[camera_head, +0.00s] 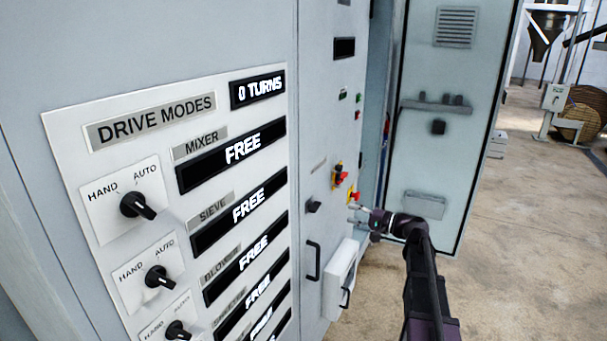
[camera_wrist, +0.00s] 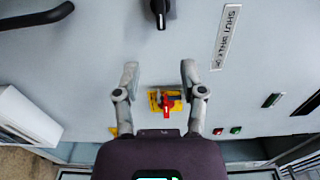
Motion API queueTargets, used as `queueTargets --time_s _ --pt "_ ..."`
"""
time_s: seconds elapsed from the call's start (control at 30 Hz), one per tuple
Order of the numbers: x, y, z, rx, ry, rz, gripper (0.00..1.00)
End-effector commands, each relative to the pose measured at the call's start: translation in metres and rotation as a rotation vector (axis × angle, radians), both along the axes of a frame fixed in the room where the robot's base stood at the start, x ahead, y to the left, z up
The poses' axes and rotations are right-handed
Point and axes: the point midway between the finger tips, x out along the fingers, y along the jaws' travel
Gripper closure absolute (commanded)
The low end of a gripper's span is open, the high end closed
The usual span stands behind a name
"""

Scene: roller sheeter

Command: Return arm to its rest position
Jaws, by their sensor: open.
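My gripper (camera_head: 356,214) is at the end of my dark arm, in front of the grey cabinet's panel (camera_head: 325,120) in the head view. In the wrist view my gripper (camera_wrist: 159,75) is open, its two fingers apart with nothing between the tips. A red rotary switch on a yellow plate (camera_wrist: 166,102) shows between the fingers, on the panel beyond them. In the head view, red and yellow switches (camera_head: 341,176) sit on the panel close to the gripper. I cannot tell whether a finger touches the panel.
The open cabinet door (camera_head: 440,130) stands close behind my arm. A drive modes panel (camera_head: 140,128) with several black knobs and FREE displays is at left. A black handle (camera_head: 313,260) and a white box (camera_head: 340,278) stick out below the gripper. Open floor (camera_head: 540,240) lies at right.

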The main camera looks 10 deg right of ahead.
Motion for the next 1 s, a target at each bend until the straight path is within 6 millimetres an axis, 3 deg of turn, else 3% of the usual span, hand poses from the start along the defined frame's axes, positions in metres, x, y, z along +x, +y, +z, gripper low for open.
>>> queueTargets --time_s 0.17,0.37,0.7,1.0 --pt "-0.008 0.016 -0.01 -0.053 0.021 0.025 0.47" --pt "-0.031 0.053 -0.041 -0.214 0.084 0.094 0.47" --pt "-0.096 0.112 -0.112 -0.616 0.226 0.258 0.47" --pt "-0.16 0.129 -0.159 -0.985 0.339 0.385 0.47"
